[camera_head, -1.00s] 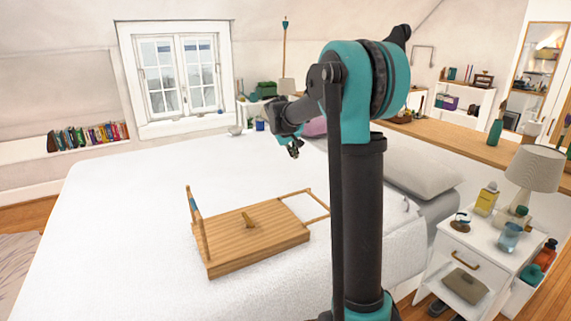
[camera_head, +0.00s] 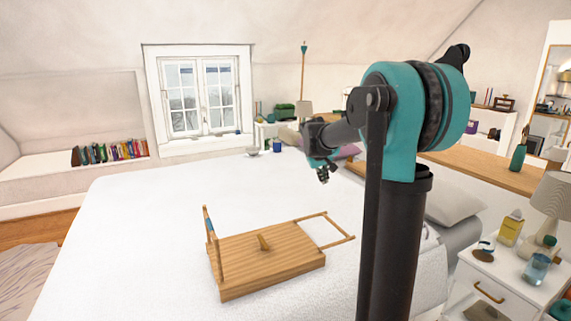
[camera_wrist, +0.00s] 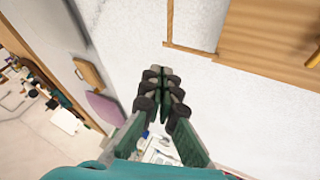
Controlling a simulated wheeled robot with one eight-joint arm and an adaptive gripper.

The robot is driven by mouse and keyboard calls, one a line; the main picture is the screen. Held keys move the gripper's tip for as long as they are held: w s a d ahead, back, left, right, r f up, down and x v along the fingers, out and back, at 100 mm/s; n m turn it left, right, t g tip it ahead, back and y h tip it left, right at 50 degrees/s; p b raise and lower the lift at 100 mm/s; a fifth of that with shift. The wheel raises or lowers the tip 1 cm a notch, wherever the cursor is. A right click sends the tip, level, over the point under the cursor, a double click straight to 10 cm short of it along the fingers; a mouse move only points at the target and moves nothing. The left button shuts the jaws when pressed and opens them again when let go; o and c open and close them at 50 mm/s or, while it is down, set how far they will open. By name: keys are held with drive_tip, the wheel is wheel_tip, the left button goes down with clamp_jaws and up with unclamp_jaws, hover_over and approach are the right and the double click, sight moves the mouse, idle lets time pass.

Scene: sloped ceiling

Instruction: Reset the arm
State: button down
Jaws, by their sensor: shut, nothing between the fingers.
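My gripper (camera_head: 323,176) hangs from my raised, folded arm above the far part of the bed in the head view. In the wrist view its fingers (camera_wrist: 163,80) are together and shut, with nothing between them. White bedding shows below and around the fingertips, and the gripper is clear of everything near it.
A wooden board (camera_head: 277,262) with a small knob and frame-like ends lies on the white bed (camera_head: 150,220); it also shows in the wrist view (camera_wrist: 270,45). A white nightstand (camera_head: 490,285) with bottles and a lamp (camera_head: 553,196) stands at the right.

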drive_tip(key=s+a+f+y, duration=0.1)
drive_tip(key=s+f, duration=0.5)
drive_tip(key=s, duration=0.6)
drive_tip(key=s+a+f+m+y, duration=0.1)
drive_tip(key=s+a+f, duration=0.1)
drive_tip(key=s+f, duration=0.5)
drive_tip(key=s+a+f+m+g+y, duration=0.1)
drive_tip(key=s+f, duration=0.5)
drive_tip(key=s, duration=1.1)
drive_tip(key=shift+a+f, duration=0.2)
drive_tip(key=shift+f, duration=0.1)
